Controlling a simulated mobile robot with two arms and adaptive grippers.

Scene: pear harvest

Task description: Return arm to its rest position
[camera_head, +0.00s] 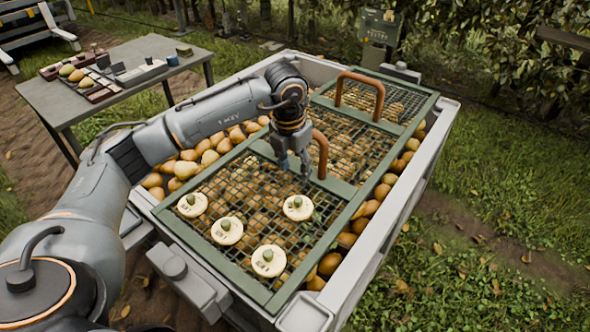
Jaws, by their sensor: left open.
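My left arm comes in from the left and reaches over a large grey bin (384,237). My left gripper (294,166) points down above the green-framed mesh cover (262,182), near a brown arched handle (320,153). Its fingers are apart, and I see nothing held between them. Whether the fingertips touch the mesh I cannot tell. Several round cream discs with green knobs lie on the near part of the mesh, one of them (298,207) just below the gripper. My right gripper is not in view.
Many pears (331,263) fill the bin under the mesh. A second brown handle (359,92) stands at the far end. A grey table (134,53) with trays and small items stands at the upper left. A green box (380,26) stands behind the bin. Grass lies open to the right.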

